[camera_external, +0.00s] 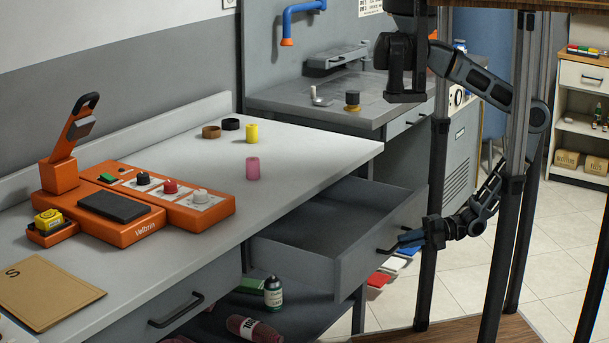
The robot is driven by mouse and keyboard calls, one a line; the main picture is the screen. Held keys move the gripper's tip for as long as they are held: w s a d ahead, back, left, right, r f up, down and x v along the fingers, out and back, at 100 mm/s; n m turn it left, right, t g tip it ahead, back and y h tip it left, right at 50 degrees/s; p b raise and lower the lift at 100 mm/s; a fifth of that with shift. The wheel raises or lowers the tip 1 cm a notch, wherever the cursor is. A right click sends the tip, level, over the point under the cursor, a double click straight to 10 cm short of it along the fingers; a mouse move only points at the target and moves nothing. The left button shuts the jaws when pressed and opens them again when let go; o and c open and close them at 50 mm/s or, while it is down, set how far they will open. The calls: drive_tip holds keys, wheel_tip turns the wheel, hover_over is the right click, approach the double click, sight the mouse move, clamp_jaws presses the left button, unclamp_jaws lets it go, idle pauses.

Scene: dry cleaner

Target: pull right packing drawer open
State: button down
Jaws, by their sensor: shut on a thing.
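The right packing drawer (372,238) stands well out from under the pale counter (300,150), and its grey inside shows no contents. My gripper (408,240) is at the drawer's front, shut on its dark bar handle (392,248). My arm reaches to it from the right. The fingertips are small in this view and partly merge with the handle. To the left, another drawer (180,300) with a dark handle is closed.
An orange sealing machine (125,225) and a brown envelope (45,292) are on the counter. Yellow (251,133) and pink (252,164) rolls stand near its right end. A bottle (273,292) is on the shelf below. Tiled floor (460,275) lies around my arm.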

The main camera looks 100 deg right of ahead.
drive_tip(key=c, duration=1.2)
unclamp_jaws()
drive_tip(key=shift+o, duration=0.2)
drive_tip(key=s+r+b, duration=0.1)
drive_tip(key=s, duration=0.6)
drive_tip(key=shift+s, duration=0.4)
drive_tip(key=shift+d, duration=0.1)
drive_tip(key=w+d+r+m+g+y+p, duration=0.1)
drive_tip(key=w+d+r+p, duration=0.35)
drive_tip(key=r, duration=0.35)
drive_tip(key=w+d+r+m+g+y+p, duration=0.1)
drive_tip(key=w+d+r+g+p, duration=0.2)
drive_tip(key=w+r, duration=0.4)
drive_tip(key=w+d+m+t+h+b, duration=0.2)
drive_tip(key=w+d+m+b, duration=0.3)
drive_tip(key=m, duration=0.9)
drive_tip(key=b, duration=0.2)
drive_tip(key=shift+w+d+r+b, duration=0.2)
drive_tip(key=shift+w+d+b, duration=0.1)
drive_tip(key=shift+b, duration=0.05)
